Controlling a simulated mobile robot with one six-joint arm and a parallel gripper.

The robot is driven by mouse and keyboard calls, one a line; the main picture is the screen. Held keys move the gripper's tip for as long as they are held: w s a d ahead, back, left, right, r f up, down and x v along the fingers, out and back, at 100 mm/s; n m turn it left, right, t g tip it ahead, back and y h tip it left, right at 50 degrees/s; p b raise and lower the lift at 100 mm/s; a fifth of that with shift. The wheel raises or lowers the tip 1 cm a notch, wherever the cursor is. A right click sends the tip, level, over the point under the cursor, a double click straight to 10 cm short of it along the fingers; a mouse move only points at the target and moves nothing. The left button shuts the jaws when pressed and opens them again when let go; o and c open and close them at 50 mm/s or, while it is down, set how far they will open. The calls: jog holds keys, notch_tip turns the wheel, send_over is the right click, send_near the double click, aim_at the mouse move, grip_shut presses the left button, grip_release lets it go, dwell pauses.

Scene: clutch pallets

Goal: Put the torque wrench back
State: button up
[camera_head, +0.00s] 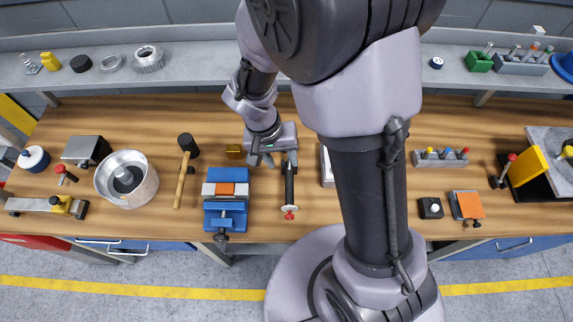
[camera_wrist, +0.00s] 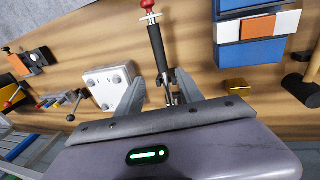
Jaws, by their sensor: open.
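A slim tool with a black grip and a red end, which looks like the torque wrench (camera_head: 289,188), lies on the wooden bench with its red end toward the front edge. My gripper (camera_head: 274,160) is low over the bench at the tool's far end. In the wrist view the tool (camera_wrist: 157,50) runs between the two spread fingers of my gripper (camera_wrist: 160,80), its red end at the top edge. The fingers are open, one on each side of the tool's metal part. The tool's far end is partly hidden by my gripper.
A blue vise (camera_head: 225,212) with an orange block stands close left of the tool, and a brass block (camera_head: 235,152) beyond it. A mallet (camera_head: 183,172) and metal pot (camera_head: 140,190) lie farther left. A white plate (camera_wrist: 108,82) lies beside the tool. A grey shelf (camera_head: 200,62) runs behind.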

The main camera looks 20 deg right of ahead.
jog(key=s+r+t+y, duration=0.1)
jog(key=s+r+t, duration=0.1)
jog(key=r, duration=0.5)
jog(key=s+r+t+y, duration=0.2)
jog(key=s+r, duration=0.3)
jog(key=r, duration=0.3)
jog(key=s+a+r+t+y, duration=0.1)
jog(key=s+r, duration=0.3)
jog(key=r, duration=0.4)
jog(key=shift+m+t, duration=0.4)
jog(key=shift+t, duration=0.1)
notch_tip(320, 180, down, 17)
jog(key=b, duration=1.6)
jog(key=shift+b, duration=0.35)
jog(key=shift+r, duration=0.1)
